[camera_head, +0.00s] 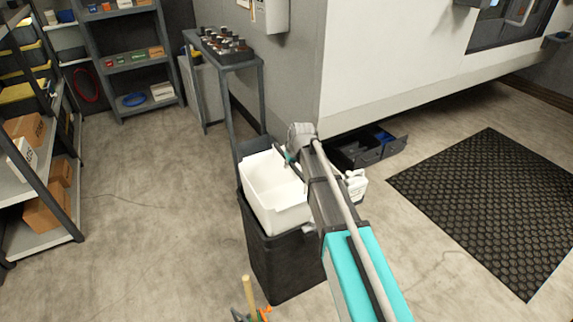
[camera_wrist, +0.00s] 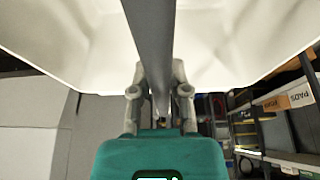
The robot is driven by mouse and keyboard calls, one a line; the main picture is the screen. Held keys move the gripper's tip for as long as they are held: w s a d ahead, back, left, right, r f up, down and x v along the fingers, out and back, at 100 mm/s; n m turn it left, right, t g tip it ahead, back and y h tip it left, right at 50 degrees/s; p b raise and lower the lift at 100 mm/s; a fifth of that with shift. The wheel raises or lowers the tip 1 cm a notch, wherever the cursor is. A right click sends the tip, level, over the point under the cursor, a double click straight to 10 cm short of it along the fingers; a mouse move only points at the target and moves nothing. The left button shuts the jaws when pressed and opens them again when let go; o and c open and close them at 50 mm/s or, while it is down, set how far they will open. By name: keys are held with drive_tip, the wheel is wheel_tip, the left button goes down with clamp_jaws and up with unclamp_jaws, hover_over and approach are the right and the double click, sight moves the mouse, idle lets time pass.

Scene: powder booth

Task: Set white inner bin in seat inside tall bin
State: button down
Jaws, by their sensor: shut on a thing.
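The white inner bin (camera_head: 268,210) is over the mouth of the tall dark bin (camera_head: 280,265) in the head view. Much of its white wall stands above the tall bin's rim. My arm hides its right side, and I cannot tell whether its base touches the seat, which is hidden. In the wrist view, my gripper (camera_wrist: 160,95) is shut on a dark grey bar (camera_wrist: 150,40) that runs across the white inner bin (camera_wrist: 70,45); it appears to be the bin's handle. My gripper (camera_head: 290,155) is mostly hidden behind my arm in the head view.
A white bottle (camera_head: 355,185) stands right of the bins, partly behind my arm. An open dark drawer (camera_head: 365,150) juts from below the white machine. A black mat (camera_head: 490,205) lies right. Shelving (camera_head: 40,190) is at left. An orange-and-wood item (camera_head: 250,300) is in front.

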wheel_tip(320, 180, down, 10)
drive_tip(key=b, duration=0.9)
drive_tip(key=shift+b, duration=0.3)
drive_tip(key=shift+f+b, duration=1.45)
drive_tip(key=shift+f, duration=0.1)
idle(2.3)
drive_tip(key=c, duration=0.5)
unclamp_jaws()
drive_tip(key=shift+r, duration=0.1)
